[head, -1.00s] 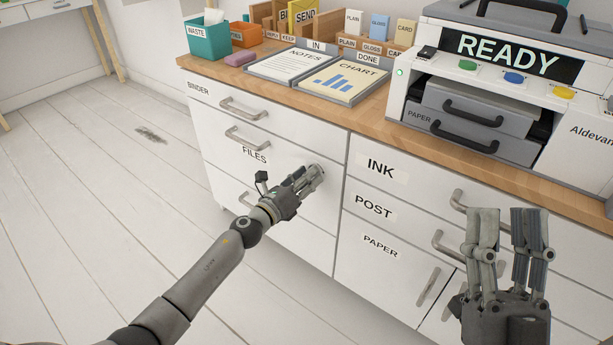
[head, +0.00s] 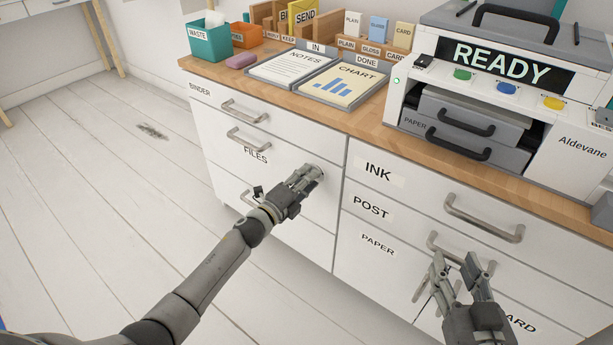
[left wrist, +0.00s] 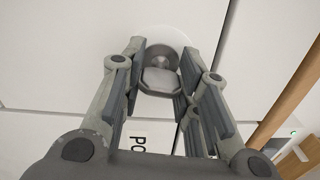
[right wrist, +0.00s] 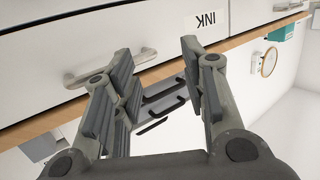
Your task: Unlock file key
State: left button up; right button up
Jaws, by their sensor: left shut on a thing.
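The file key (left wrist: 160,80) shows in the left wrist view as a flat grey metal bow in a round lock on the white cabinet front. My left gripper (head: 312,174) is shut on the key, with its fingers on both sides of the bow. In the head view the fingers hide the key and lock. The lock is at the right side of the FILES drawer (head: 290,160), which is closed flush. My right gripper (head: 457,262) is open and empty, in front of the drawers on the right; its spread fingers also show in the right wrist view (right wrist: 158,75).
The BINDER drawer (head: 310,135) above is closed. INK, POST and PAPER drawers (head: 400,180) are closed on the right, with protruding handles. The wooden desktop (head: 375,135) carries trays, card holders and a printer (head: 570,150). The floor at left is clear.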

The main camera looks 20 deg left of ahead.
pick_arm(q)
jog(key=shift+n+p, duration=0.3)
jog(key=shift+n, duration=0.6)
pick_arm(e)
jog(key=shift+s+d+f+g+h, duration=0.15)
jog(key=shift+s+f+g, duration=0.1)
jog(key=shift+f+g, duration=0.25)
jog(key=shift+s+d+f+g+h, duration=0.1)
jog(key=shift+s+f+g, duration=0.15)
jog(key=shift+f, duration=0.4)
jog(key=shift+s+d+f+g+h, duration=0.1)
jog(key=shift+s+d+f+g, duration=0.1)
jog(key=shift+f+g, duration=0.35)
jog(key=shift+f, duration=0.1)
pick_arm(q)
jog(key=o, duration=1)
jog(key=shift+s, duration=0.1)
jog(key=v, duration=1.2)
